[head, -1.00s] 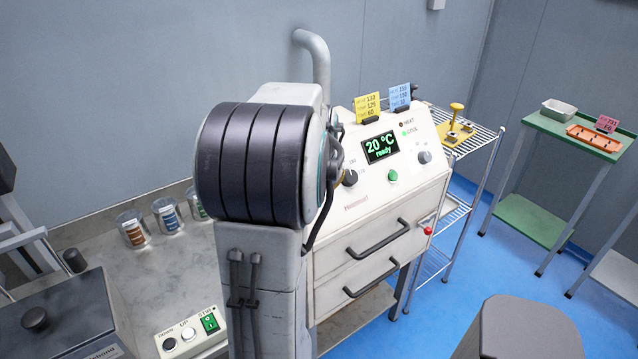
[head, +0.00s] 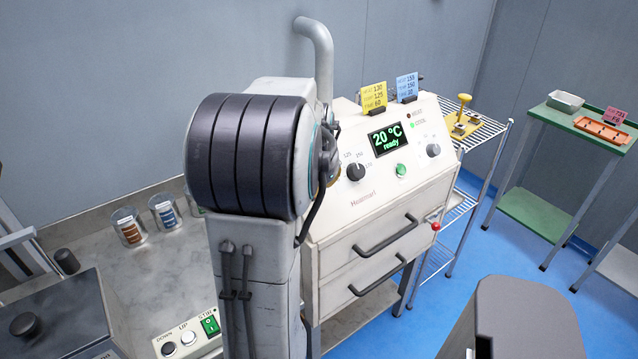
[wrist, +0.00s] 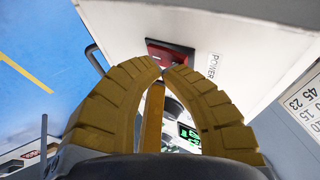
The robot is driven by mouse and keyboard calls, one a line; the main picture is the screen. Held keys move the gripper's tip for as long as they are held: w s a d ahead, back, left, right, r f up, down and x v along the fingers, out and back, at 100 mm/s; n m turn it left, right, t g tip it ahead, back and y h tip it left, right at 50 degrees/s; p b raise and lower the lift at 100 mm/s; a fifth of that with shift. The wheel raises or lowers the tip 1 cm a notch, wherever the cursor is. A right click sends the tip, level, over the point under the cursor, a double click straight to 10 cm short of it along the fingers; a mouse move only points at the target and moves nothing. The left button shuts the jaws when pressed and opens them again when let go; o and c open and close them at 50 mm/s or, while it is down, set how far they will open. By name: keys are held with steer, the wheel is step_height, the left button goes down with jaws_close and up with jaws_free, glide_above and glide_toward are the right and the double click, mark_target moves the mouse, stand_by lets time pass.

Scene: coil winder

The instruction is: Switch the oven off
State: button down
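The oven (head: 335,220) is a cream cabinet with a sloping panel and drawers below. Its display (head: 386,139) is lit and reads 20 °C, ready. A green lamp beside COOL is lit. In the wrist view, a red rocker switch (wrist: 170,57) in a dark frame sits on a cream side face, next to a POWER label (wrist: 212,66). My gripper (wrist: 166,69) has yellow ribbed fingers, with the tips brought together just below the switch in the picture. Nothing shows between the tips. Whether they touch the switch I cannot tell. My arm hides the gripper and switch in the head view.
A wire rack (head: 478,134) and a green table (head: 545,118) stand at the right. Blue floor there is open.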

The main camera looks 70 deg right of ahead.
steer(key=shift+w+d+f, duration=0.15)
steer(key=shift+w+f, duration=0.05)
steer(key=shift+r, duration=0.25)
steer(key=shift+r+p, duration=0.45)
steer(key=shift+r, duration=0.25)
